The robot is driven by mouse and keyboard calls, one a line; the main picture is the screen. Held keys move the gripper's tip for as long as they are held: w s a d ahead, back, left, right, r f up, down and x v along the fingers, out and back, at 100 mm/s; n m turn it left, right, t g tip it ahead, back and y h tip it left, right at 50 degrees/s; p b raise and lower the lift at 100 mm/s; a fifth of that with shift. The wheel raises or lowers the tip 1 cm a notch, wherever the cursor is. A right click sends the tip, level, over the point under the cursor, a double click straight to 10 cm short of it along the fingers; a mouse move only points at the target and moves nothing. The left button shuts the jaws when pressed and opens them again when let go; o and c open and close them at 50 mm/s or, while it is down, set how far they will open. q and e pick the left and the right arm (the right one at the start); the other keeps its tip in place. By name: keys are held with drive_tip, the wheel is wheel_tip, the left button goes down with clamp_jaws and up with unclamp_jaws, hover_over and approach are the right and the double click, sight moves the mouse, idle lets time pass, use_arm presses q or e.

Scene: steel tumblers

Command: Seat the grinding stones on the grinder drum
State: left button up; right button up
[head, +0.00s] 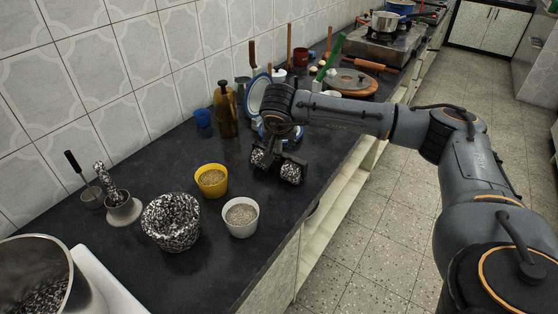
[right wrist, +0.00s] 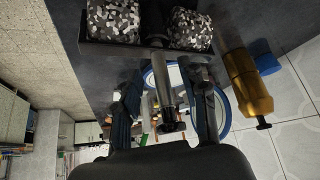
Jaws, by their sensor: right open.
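The grinding stones, two black-and-white speckled rollers on a dark frame, stand on the dark counter; the nearer stone (head: 291,173) shows best. Both show at the top of the right wrist view (right wrist: 113,20), with a metal shaft (right wrist: 160,88) between them pointing toward my gripper. My right gripper (head: 280,132) is above the stones, its fingers (right wrist: 168,92) open on either side of the shaft; I cannot tell whether they touch it. The steel grinder drum (head: 75,262) is at the lower left, cut by the picture edge, with speckled stone inside. My left gripper is out of view.
A speckled bowl (head: 171,238), a yellow cup (head: 211,193) and a white cup (head: 241,232) stand between stones and drum. A brown bottle (head: 226,112) and blue cup (head: 203,118) are near the wall. A pan (head: 350,84) and stove lie farther back. The front counter edge is close.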

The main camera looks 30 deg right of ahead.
drive_tip(key=shift+x, duration=1.2)
drive_tip(key=shift+w+d+f, duration=0.1)
clamp_jaws()
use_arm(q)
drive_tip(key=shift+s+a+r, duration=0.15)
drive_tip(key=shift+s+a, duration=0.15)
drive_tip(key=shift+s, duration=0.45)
use_arm(e)
drive_tip(key=shift+w+r, duration=0.1)
drive_tip(key=shift+r, duration=0.1)
